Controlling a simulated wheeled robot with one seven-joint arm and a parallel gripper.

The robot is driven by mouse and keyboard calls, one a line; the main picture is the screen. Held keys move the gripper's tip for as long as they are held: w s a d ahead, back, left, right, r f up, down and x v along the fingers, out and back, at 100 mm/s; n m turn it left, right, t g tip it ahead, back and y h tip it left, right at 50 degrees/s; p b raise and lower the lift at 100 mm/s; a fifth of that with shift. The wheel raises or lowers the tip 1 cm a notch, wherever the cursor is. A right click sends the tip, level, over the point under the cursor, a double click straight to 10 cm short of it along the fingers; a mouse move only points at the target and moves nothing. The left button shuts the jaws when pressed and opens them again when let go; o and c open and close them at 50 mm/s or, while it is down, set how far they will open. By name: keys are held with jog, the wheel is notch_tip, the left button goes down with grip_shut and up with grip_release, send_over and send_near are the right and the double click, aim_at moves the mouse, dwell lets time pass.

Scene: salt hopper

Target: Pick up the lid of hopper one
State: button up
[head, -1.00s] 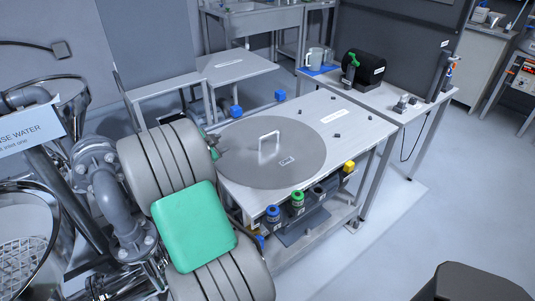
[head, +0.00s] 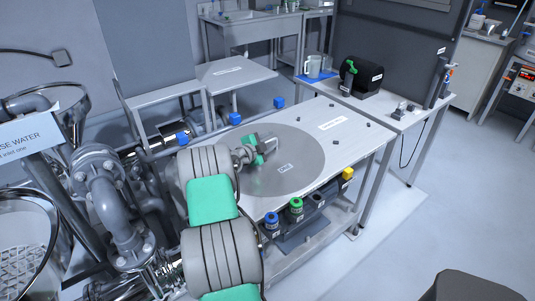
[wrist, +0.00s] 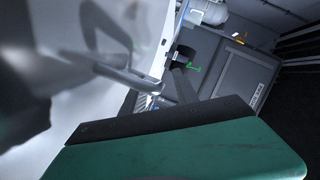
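The lid (head: 300,182) is a large grey round disc with a small white label. It lies flat on the long light table (head: 345,140). Its upright bar handle (head: 268,143) is partly hidden by my gripper (head: 257,152), which is at the handle's left side, above the lid. The green fingers look spread apart. In the wrist view one green and black finger fills the bottom, and the blurred handle (wrist: 130,75) shows close beyond it, apart from this finger. The other finger is not clear there, and I cannot tell whether the handle is between the fingers.
A black machine (head: 361,76) and a clear jug (head: 313,66) stand on the table behind. Pipes (head: 115,215) crowd the left.

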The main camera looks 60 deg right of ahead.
grip_shut()
dwell(1.2)
jog(key=shift+r, duration=0.2)
